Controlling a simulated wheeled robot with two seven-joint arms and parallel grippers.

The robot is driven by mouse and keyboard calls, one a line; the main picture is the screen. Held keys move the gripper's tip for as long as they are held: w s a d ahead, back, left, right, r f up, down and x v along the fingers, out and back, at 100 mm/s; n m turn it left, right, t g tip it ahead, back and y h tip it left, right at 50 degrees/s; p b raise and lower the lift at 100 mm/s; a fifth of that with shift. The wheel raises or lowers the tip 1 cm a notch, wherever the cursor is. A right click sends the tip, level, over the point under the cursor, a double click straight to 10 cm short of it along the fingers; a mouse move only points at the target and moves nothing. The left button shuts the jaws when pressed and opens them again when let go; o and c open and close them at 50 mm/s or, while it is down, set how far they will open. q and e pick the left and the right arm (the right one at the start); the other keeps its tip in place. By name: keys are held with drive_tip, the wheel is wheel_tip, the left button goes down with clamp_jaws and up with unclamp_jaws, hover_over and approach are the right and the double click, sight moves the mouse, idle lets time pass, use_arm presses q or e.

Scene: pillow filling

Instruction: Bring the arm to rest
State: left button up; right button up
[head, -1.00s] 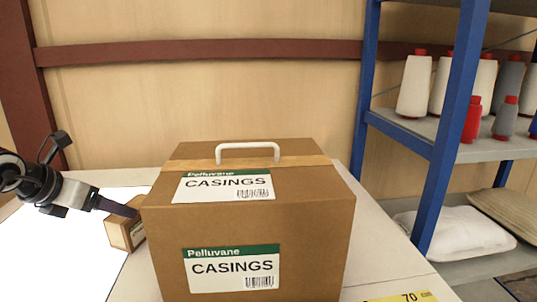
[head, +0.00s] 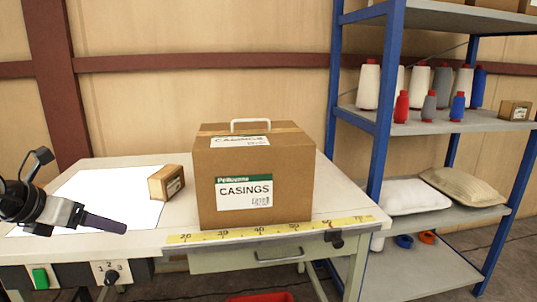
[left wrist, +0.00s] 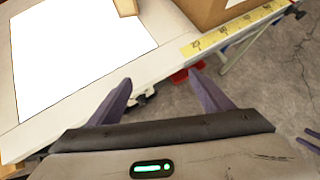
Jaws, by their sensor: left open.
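My left gripper (head: 104,222) is over the left front part of the table (head: 180,222) in the head view. In the left wrist view its two dark fingers (left wrist: 163,92) are spread apart with nothing between them. A small brown box (head: 166,183) lies on the table at the right edge of a white sheet (head: 100,200), apart from the gripper. A large carton labelled CASINGS (head: 260,185), with a white handle on top, stands to its right.
A yellow measuring strip (head: 280,230) runs along the table's front edge, above a drawer (head: 265,256). A blue-framed shelf (head: 383,120) at the right holds thread cones and pillows (head: 410,195). Something red (head: 258,297) is below the table.

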use_arm(q)
drive_tip(key=s+d+f+n+t+h, duration=0.2)
drive_tip(key=d+n+h, duration=0.2)
drive_tip(key=d, duration=0.4)
drive_tip(key=s+d+f+n+t+h+p, duration=0.1)
drive_tip(key=s+d+f+n+h, duration=0.2)
drive_tip(key=d, duration=0.6)
drive_tip(key=d+f+n+t+h, duration=0.2)
drive_tip(key=d+n+h, duration=0.2)
drive_tip(key=d, duration=0.4)
drive_tip(key=s+a+f+n+t+y+p, duration=0.1)
drive_tip(key=s+a+f+n+y, duration=0.2)
drive_tip(key=f+n, duration=0.5)
drive_tip(key=s+a+f+n+t+y, duration=0.1)
drive_tip(key=s+f+n+y, duration=0.2)
drive_tip(key=f+n+y, duration=0.5)
drive_tip(key=s+d+f+n+g, duration=0.3)
drive_tip(key=s+f+n+g, duration=0.4)
drive_tip(key=s+f, duration=0.5)
drive_tip(key=s+n, duration=0.1)
drive_tip(key=s, duration=0.2)
drive_tip(key=shift+f+h, duration=0.3)
use_arm(e)
drive_tip(key=shift+w+d+r, duration=0.3)
drive_tip(key=shift+w+r, duration=0.05)
drive_tip(key=shift+r, duration=0.25)
